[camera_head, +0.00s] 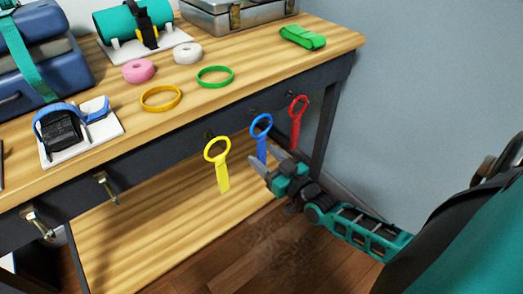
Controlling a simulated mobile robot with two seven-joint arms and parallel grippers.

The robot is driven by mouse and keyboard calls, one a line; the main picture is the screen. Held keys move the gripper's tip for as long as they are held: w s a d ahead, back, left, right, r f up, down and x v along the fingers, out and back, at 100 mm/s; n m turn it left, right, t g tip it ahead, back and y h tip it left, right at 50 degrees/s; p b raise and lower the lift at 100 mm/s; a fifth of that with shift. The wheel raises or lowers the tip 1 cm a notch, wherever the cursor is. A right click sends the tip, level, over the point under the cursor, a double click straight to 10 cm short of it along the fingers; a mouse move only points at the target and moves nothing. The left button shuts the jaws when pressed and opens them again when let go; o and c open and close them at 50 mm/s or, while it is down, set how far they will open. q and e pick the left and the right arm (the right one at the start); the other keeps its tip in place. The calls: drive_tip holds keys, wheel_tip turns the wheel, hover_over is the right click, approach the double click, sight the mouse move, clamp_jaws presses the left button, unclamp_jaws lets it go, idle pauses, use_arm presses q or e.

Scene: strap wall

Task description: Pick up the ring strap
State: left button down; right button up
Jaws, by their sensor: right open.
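Three ring straps hang from the table's front edge, each with a ring at the top and a flat tail below. The yellow ring strap (222,178) is at the left, the blue ring strap (261,124) in the middle, and the red ring strap (296,122) at the right. My right gripper (264,161) is open and empty, its fingers pointing up and left near the lower end of the blue strap. I cannot tell whether it touches that strap. The blue strap's lower end is partly hidden by the fingers. My left gripper is not in view.
The wooden tabletop (215,110) holds a yellow ring (161,99), a green ring (215,76), pink and white tape rolls, a green folded strap (303,38), a metal case and a blue case. Hooks jut from the front at left. A wooden lower shelf (150,225) lies beneath.

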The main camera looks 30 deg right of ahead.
drive_tip(key=shift+w+a, duration=0.1)
drive_tip(key=shift+w, duration=0.8)
clamp_jaws()
